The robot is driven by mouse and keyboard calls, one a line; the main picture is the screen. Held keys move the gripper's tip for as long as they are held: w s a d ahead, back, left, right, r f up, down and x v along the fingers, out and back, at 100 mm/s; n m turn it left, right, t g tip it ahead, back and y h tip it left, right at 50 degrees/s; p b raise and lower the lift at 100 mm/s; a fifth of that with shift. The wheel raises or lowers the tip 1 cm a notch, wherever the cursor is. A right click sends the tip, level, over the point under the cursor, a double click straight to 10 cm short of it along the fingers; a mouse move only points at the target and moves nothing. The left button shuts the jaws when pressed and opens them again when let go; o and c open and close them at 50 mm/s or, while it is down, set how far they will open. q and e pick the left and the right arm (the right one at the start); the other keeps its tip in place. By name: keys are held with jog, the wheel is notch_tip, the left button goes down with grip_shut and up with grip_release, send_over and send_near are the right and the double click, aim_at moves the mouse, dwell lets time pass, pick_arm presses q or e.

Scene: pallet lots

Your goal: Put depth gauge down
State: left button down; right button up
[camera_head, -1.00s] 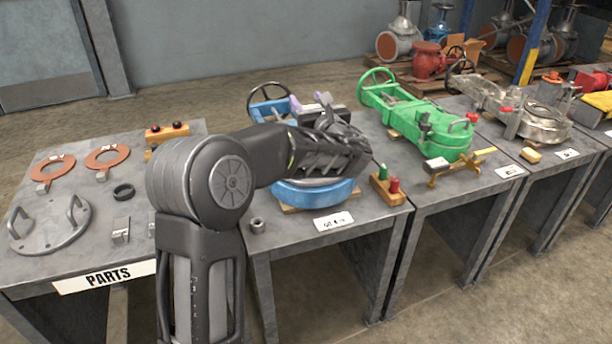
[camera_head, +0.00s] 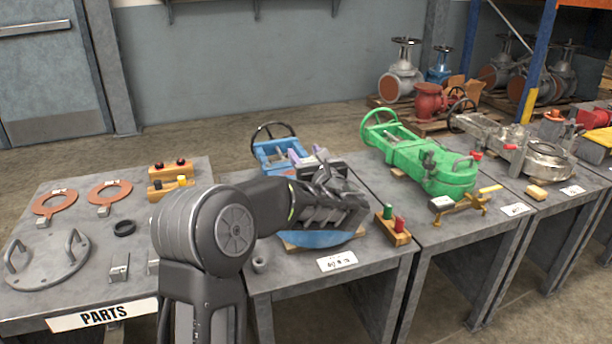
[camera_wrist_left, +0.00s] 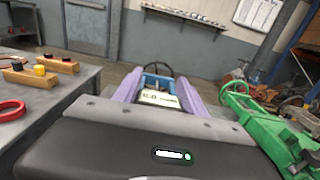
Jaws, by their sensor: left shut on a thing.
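My left gripper (camera_head: 308,157) reaches over the blue valve (camera_head: 268,150) on the second table, its purple fingers pointing away from me. In the left wrist view, the two purple fingers (camera_wrist_left: 162,97) are shut on a small white-faced thing with dark markings, which I take for the depth gauge (camera_wrist_left: 160,98). It sits between the fingers, with blue valve parts behind it. In the head view my wrist and hand hide most of it and much of the valve. I cannot tell whether it touches anything below. My right gripper is not in view.
The parts table (camera_head: 60,290) at left holds a flanged plate, orange rings and a black ring. A wooden block with red and green pegs (camera_head: 392,228) stands at the blue valve's right. A green valve (camera_head: 440,168) and a brass tool (camera_head: 462,203) occupy the adjoining table.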

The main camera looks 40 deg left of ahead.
pick_arm(q)
jog(key=shift+r, duration=0.1)
notch_tip(320, 180, down, 5)
jog(key=shift+b, duration=0.7)
jog(key=c, duration=0.6)
grip_release()
jog(key=shift+c, duration=0.2)
jog(key=shift+s+d, duration=0.3)
jog(key=shift+d, duration=0.2)
jog(key=v, duration=0.9)
jog(key=shift+d+p, duration=0.2)
jog(key=shift+p, duration=0.15)
jog(key=shift+v, duration=0.8)
